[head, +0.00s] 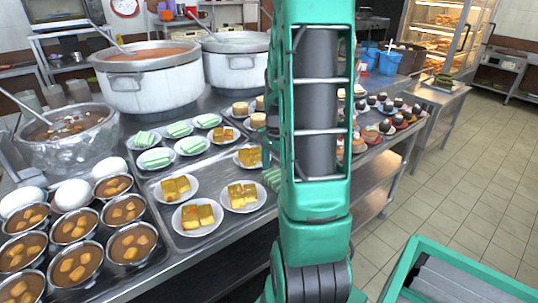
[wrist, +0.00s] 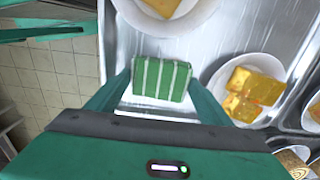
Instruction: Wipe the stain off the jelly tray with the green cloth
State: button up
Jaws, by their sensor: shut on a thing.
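The green cloth (wrist: 161,80), a folded block with pale stripes, is between the fingers of my gripper (wrist: 160,88) in the wrist view. My gripper is shut on it, above or on the metal near the tray's edge; contact is unclear. In the head view a sliver of the cloth (head: 272,179) shows beside my arm, which hides the gripper. The jelly tray seems to be the metal tray (head: 168,215) bearing plates of yellow and pale green pieces; its bare metal also shows in the wrist view (wrist: 235,35). I cannot make out a stain; a whitish patch lies below the cloth.
Plates of yellow pieces (head: 198,215) stand close to the cloth. Filled metal cups (head: 130,242) stand at the front left. Large pots (head: 147,80) stand behind, and small desserts (head: 388,125) to the right. Floor (head: 440,190) is open at the right.

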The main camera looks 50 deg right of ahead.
aim_at(272, 177)
jog(key=shift+w+a, duration=0.25)
jog(key=shift+a, duration=0.65)
jog(key=shift+w+d+r, duration=0.1)
jog(key=shift+w+d, duration=0.15)
jog(key=shift+d, duration=0.05)
jog(key=shift+s+d+f, duration=0.15)
jog(key=shift+s+d, duration=0.1)
jog(key=shift+d, duration=0.25)
jog(key=shift+s+d+f, duration=0.1)
jog(key=shift+s+d, duration=0.15)
jog(key=shift+d, duration=0.2)
jog(key=shift+d+r, duration=0.25)
jog(key=shift+d+f, duration=0.15)
jog(key=shift+d, duration=0.25)
jog(key=shift+a, duration=0.5)
jog(key=shift+w+a, duration=0.2)
jog(key=shift+a, duration=0.45)
jog(key=shift+w+a, duration=0.15)
jog(key=shift+a, duration=0.5)
jog(key=shift+r, duration=4.15)
jog(key=shift+s+f, duration=0.2)
jog(key=shift+f, duration=0.1)
